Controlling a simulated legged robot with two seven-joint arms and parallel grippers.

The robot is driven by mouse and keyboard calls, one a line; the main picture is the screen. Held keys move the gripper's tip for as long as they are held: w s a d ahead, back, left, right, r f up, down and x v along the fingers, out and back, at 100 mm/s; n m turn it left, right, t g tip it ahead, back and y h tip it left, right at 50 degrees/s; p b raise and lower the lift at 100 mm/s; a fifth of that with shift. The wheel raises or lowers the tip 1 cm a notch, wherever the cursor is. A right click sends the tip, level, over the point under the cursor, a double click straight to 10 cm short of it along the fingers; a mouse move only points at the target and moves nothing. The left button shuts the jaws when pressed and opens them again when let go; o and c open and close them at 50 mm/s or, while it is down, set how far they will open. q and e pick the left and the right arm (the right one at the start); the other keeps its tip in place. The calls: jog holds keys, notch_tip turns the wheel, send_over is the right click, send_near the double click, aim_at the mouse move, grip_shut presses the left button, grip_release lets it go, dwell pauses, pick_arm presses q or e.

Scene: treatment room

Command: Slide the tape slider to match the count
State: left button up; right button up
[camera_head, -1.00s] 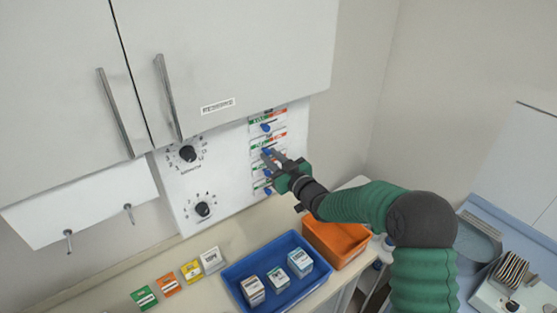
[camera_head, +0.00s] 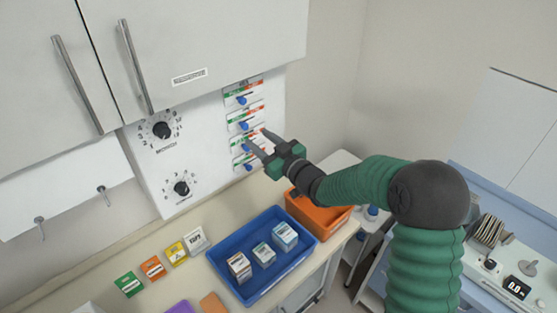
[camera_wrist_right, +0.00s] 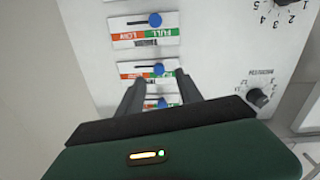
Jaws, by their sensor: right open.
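A white wall panel carries several stacked sliders with red-green strips and blue knobs: the top knob (camera_head: 241,99), the second knob (camera_head: 243,125), the third knob (camera_head: 247,147) and the bottom knob (camera_head: 248,167). Their names are too small to read, so I cannot tell which is tape. My right gripper (camera_head: 258,138) is open, its fingers pointing at the panel near the second and third sliders. In the right wrist view one blue knob (camera_wrist_right: 162,103) shows between the fingers; contact cannot be told. My left gripper is not in view.
A blue tray (camera_head: 222,262) on the counter holds three small boxes, beside an orange bin (camera_head: 322,222). Coloured cards stand left of the tray, including a green one (camera_head: 129,284). Dials (camera_head: 162,129) are left of the sliders. A cupboard (camera_head: 200,45) overhangs the panel.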

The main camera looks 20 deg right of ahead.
jog(key=b+v, duration=0.2)
jog(key=v, duration=0.8)
jog(key=shift+s+b, duration=0.3)
jog(key=shift+s, duration=0.15)
jog(key=shift+r, duration=0.1)
jog(key=s+f+m+g+h+b, duration=0.2)
jog(key=f+g+h+b, duration=0.1)
jog(key=f, duration=0.6)
jog(key=s+f+m+g+h+b, duration=0.1)
jog(key=s+f+g+h+b, duration=0.15)
jog(key=f, duration=0.65)
jog(key=s+a+f+m+g+b, duration=0.1)
jog(key=s+f+g, duration=0.3)
jog(key=s, duration=0.5)
jog(key=s+a+f+m+g+b, duration=0.1)
jog(key=s+a+f+g+b, duration=0.1)
jog(key=s+f+g, duration=0.3)
jog(key=s+a+f, duration=0.1)
jog(key=s+f, duration=0.3)
jog(key=s, duration=0.1)
jog(key=shift+a, duration=0.3)
